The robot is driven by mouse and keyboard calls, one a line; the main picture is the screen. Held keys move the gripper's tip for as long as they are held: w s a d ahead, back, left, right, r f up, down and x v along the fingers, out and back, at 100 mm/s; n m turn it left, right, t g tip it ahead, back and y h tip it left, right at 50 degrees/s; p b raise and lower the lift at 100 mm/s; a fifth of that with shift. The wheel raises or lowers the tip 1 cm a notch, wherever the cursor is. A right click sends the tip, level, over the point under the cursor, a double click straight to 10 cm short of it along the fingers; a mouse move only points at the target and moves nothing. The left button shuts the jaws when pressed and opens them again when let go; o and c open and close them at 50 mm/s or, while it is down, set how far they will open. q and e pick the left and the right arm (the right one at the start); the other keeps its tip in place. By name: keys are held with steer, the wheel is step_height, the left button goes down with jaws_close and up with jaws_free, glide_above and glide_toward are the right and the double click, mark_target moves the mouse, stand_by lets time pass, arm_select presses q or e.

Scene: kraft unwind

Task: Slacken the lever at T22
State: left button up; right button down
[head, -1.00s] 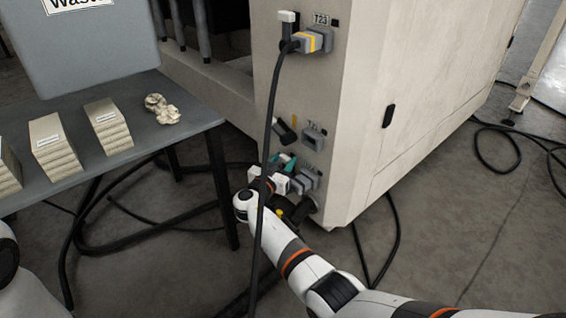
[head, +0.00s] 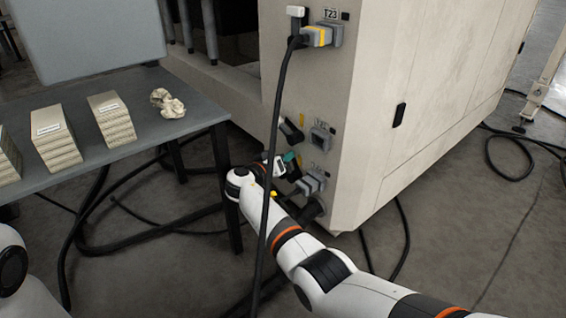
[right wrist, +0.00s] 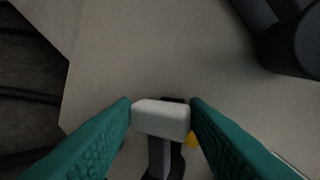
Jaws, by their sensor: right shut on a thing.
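My right gripper (head: 288,158) is low at the corner of the beige machine, beside the lower grey connector (head: 311,184). In the right wrist view its teal fingers (right wrist: 160,118) are closed on both sides of a white lever handle (right wrist: 160,117). A dark lever shaft (right wrist: 160,158) runs down from the handle. In the head view the held handle is hard to make out behind the fingers and a black cable. The label by the lower connector is too small to read surely. My left gripper is out of view.
Above are a middle connector (head: 320,138) with a dark lever (head: 291,130), and the T23 connector (head: 322,36) with a plug and hanging black cable (head: 275,120). A grey table (head: 190,124) with stacks stands left. Cables lie on the floor.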

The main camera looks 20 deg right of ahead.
steer(key=shift+w, duration=0.1)
stand_by(0.4)
steer(key=c, duration=0.9)
jaws_free()
